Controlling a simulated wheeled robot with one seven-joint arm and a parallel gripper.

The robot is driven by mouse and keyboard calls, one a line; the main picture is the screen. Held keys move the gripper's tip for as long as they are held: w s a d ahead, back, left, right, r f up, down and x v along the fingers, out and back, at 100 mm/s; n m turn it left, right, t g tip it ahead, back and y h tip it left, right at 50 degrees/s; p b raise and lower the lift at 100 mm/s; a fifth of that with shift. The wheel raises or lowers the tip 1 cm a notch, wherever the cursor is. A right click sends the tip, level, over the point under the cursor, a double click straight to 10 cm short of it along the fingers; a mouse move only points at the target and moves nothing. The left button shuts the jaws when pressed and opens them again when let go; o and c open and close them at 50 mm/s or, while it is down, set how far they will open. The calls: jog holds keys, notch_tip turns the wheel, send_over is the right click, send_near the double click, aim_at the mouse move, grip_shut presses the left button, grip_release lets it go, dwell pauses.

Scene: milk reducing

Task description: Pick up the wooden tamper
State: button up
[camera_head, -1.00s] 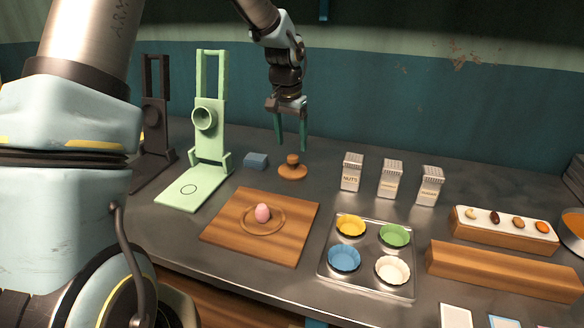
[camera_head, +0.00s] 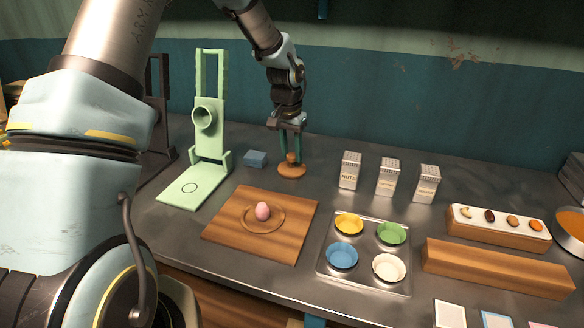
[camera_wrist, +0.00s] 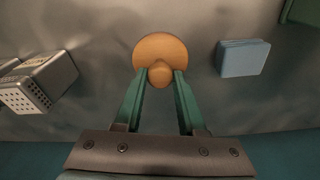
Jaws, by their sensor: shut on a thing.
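The wooden tamper (camera_head: 291,170) stands upright on the metal counter, with a round flat base and a knob on top. My gripper (camera_head: 291,155) points down over it, with its green fingers on either side of the knob. In the wrist view the tamper (camera_wrist: 159,48) lies between the fingertips of my gripper (camera_wrist: 160,74), which is shut on the knob. The base appears to rest on the counter.
A blue block (camera_head: 255,159) lies left of the tamper, beside a green press stand (camera_head: 208,125). Three shakers (camera_head: 387,177) stand to the right. A wooden board (camera_head: 235,228) with a pink egg-shaped thing (camera_head: 262,211) and a muffin tray (camera_head: 364,262) with colored cups are in front.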

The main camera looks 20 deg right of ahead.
grip_shut()
jog(key=shift+r, duration=0.1)
